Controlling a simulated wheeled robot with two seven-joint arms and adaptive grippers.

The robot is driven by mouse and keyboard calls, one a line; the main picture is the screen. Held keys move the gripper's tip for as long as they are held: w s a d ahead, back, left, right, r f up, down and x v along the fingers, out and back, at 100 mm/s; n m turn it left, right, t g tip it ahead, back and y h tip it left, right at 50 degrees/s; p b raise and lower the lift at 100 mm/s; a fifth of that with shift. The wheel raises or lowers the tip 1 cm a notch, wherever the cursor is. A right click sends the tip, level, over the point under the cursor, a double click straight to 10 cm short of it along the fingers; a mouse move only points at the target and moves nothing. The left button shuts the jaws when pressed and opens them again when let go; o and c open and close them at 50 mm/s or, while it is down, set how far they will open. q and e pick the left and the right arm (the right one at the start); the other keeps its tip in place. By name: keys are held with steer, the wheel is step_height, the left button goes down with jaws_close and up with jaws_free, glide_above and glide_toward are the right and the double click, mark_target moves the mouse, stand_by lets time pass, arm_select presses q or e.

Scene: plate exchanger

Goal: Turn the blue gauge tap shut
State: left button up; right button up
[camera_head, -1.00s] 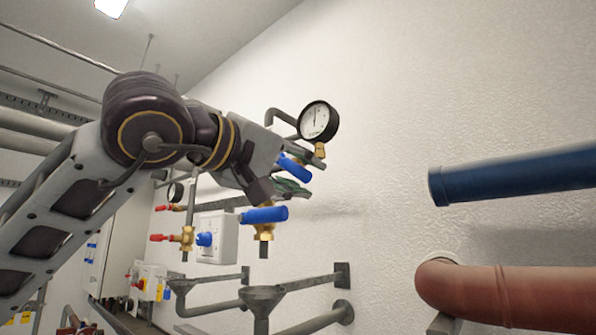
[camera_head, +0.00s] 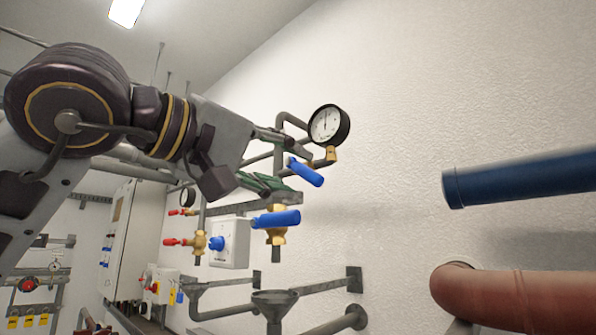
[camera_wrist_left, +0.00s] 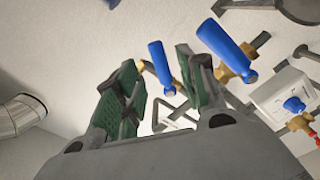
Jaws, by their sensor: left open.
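The gauge tap's blue handle (camera_head: 306,172) slants down to the right below the round pressure gauge (camera_head: 328,125) on the wall. My left gripper (camera_head: 293,169) comes in from the left, open, with one finger above the handle and the green-padded finger below it. In the left wrist view, the blue handle (camera_wrist_left: 161,66) shows between the open fingers (camera_wrist_left: 157,62), apart from the left pad and close to the right finger. I cannot tell whether it touches. My right gripper is not in view.
A second blue tap handle (camera_head: 276,219) on a brass valve is just below the gripper. A white box with a blue knob (camera_head: 230,243) stands to its left. A grey funnel (camera_head: 274,297) is underneath. A blue pipe (camera_head: 520,178) and a red-brown pipe (camera_head: 520,300) are at right. The wall between is clear.

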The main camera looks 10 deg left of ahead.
arm_select(q)
steer(key=v, duration=0.5)
steer(key=shift+s+a, duration=0.15)
steer(key=shift+c, duration=0.2)
